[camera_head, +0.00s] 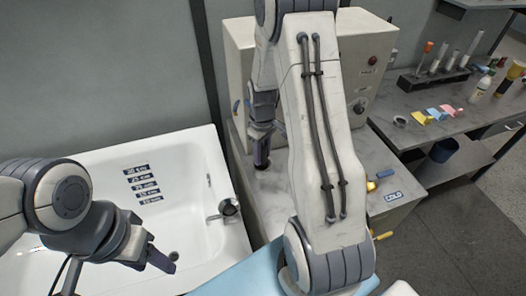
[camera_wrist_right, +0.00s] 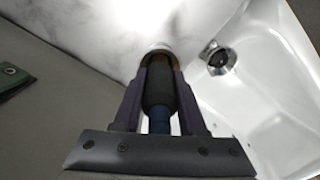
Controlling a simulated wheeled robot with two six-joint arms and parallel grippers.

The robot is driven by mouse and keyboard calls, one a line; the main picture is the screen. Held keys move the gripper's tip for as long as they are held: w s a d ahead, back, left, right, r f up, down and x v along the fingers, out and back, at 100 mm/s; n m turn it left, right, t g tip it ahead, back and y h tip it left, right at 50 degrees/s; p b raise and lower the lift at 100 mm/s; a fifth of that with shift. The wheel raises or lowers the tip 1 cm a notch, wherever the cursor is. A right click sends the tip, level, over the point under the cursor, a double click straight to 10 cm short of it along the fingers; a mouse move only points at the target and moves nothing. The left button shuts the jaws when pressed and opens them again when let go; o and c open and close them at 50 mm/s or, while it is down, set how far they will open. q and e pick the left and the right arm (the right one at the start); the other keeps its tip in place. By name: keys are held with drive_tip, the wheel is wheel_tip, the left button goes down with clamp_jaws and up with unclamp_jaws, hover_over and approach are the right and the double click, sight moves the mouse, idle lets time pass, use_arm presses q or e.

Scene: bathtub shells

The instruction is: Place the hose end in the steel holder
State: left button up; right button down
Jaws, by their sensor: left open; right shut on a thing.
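In the right wrist view my right gripper (camera_wrist_right: 162,66) is shut on the hose end (camera_wrist_right: 158,88), a dark cylinder with a blue lower part, held between both fingers. A pale metallic rim (camera_wrist_right: 160,47), possibly the steel holder, shows just past the hose end's tip. I cannot tell whether the tip is inside it or only in front of it. In the head view my right gripper (camera_head: 262,152) points down at the marble counter beside the tub, partly hidden by my own arm. My left gripper (camera_head: 161,262) is open and empty over the bathtub.
The white bathtub (camera_head: 205,165) has a tap (camera_head: 229,208) on its right side, also in the right wrist view (camera_wrist_right: 217,58). A beige control box (camera_head: 365,65) stands behind my right arm. A marble side bench (camera_head: 425,100) holds bottles and coloured notes.

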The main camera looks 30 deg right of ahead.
drive_tip(key=shift+f, duration=0.15)
drive_tip(key=shift+c, duration=2.3)
unclamp_jaws()
